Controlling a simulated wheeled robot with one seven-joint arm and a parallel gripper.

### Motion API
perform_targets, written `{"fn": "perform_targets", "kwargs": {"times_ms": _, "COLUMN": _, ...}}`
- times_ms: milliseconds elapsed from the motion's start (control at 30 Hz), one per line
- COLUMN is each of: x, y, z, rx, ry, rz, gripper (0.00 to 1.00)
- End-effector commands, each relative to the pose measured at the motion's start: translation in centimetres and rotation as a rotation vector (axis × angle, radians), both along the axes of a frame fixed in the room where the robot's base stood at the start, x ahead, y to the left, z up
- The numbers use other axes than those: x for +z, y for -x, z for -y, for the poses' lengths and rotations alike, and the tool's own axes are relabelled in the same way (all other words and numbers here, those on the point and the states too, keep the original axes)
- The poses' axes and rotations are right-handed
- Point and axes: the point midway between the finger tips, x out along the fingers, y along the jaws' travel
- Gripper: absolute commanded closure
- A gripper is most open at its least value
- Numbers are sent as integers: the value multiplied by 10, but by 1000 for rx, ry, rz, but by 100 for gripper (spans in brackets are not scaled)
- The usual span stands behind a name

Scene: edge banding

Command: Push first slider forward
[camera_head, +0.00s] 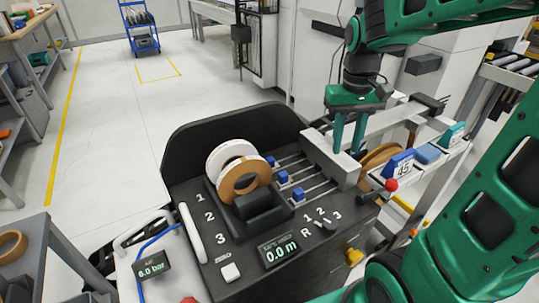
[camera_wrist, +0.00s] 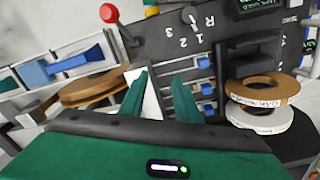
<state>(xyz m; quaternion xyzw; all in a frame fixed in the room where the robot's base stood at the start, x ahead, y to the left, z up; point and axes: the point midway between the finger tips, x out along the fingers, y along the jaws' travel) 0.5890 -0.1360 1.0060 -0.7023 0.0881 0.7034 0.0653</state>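Three blue sliders sit on parallel metal rails in the middle of the machine. The farthest, beside the row marked 1, appears to be the first slider (camera_head: 270,161); in the wrist view it appears to be the lowest blue block (camera_wrist: 208,106). The middle slider (camera_head: 284,177) and nearest slider (camera_head: 298,195) follow toward the front. All three stand near the rails' left ends. My gripper (camera_head: 347,151) points down over the grey crossbar (camera_head: 325,160), right of the sliders. Its two green fingers (camera_wrist: 161,76) are apart with nothing held between them. Contact with the crossbar cannot be told.
White and tan tape rolls (camera_head: 241,181) stand left of the sliders. A dark panel carries a 0.0 m display (camera_head: 279,251) and a selector knob (camera_head: 326,226). A red knob (camera_head: 391,185) and wooden roll (camera_head: 378,160) lie right of my gripper.

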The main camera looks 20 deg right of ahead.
Motion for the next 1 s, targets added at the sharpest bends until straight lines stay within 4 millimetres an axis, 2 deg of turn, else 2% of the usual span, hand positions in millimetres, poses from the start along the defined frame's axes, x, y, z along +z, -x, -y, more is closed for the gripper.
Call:
{"fn": "perform_targets", "kwargs": {"times_ms": 33, "x": -1, "y": -22, "z": -11, "rx": 46, "ry": 1, "rz": -4, "gripper": 70}}
{"fn": "perform_targets", "kwargs": {"times_ms": 200, "x": -7, "y": -88, "z": -53, "rx": 190, "ry": -3, "rz": -3, "gripper": 70}}
{"fn": "perform_targets", "kwargs": {"times_ms": 400, "x": -21, "y": -145, "z": -105, "rx": 329, "ry": -19, "rz": -5, "gripper": 70}}
{"fn": "perform_targets", "kwargs": {"times_ms": 500, "x": -26, "y": -161, "z": -124, "rx": 375, "ry": -26, "rz": -4, "gripper": 70}}
{"fn": "perform_targets", "kwargs": {"times_ms": 633, "x": -31, "y": -173, "z": -138, "rx": 407, "ry": -32, "rz": -3, "gripper": 70}}
{"fn": "perform_targets", "kwargs": {"times_ms": 833, "x": -46, "y": -175, "z": -142, "rx": 416, "ry": -33, "rz": -5, "gripper": 70}}
{"fn": "perform_targets", "kwargs": {"times_ms": 1000, "x": -74, "y": -175, "z": -142, "rx": 415, "ry": -34, "rz": -7, "gripper": 70}}
